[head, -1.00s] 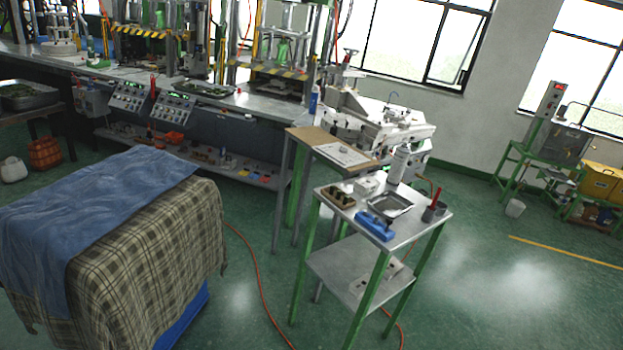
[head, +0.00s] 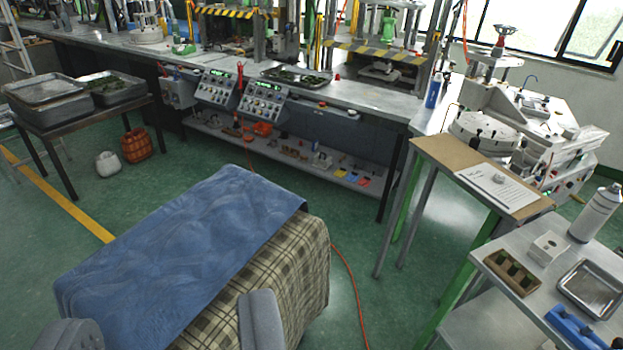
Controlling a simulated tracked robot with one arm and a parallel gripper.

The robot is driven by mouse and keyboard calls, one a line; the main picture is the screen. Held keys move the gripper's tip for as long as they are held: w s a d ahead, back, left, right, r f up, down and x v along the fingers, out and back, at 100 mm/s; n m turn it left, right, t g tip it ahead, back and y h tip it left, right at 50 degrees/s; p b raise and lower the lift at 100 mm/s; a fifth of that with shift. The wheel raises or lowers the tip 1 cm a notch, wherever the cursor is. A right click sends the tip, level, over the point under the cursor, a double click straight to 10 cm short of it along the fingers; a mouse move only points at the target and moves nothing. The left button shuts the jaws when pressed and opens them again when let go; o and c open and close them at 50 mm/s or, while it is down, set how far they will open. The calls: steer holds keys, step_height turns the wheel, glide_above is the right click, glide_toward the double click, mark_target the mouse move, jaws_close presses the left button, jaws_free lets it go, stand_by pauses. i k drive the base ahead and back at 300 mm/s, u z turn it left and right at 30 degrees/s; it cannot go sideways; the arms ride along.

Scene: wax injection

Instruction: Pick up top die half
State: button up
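I cannot tell for sure which thing is the top die half. A pale metal block (head: 548,248) with a small hole lies on the green-legged side table (head: 490,328) at the right. Beside it is a brown block (head: 512,272) with several recesses in its top. My gripper (head: 168,328) shows at the bottom edge as two grey fingers spread wide apart, with nothing between them. It is in front of a cloth-covered stand, far from the side table. The lower parts of the fingers are cut off by the frame.
The stand with a blue cloth (head: 190,250) fills the lower middle. A metal tray (head: 592,288), a blue tool (head: 570,325) and a white spray can (head: 596,212) share the side table. The injection machine (head: 540,135) stands behind.

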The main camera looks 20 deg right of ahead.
mark_target(550, 247)
steer(key=z, duration=0.55)
steer(key=i, duration=1.25)
steer(key=z, duration=1.15)
steer(key=i, duration=0.75)
steer(key=z, duration=0.3)
steer(key=k, duration=0.9)
steer(key=z, duration=0.2)
steer(key=i, duration=0.9)
steer(key=u, duration=0.1)
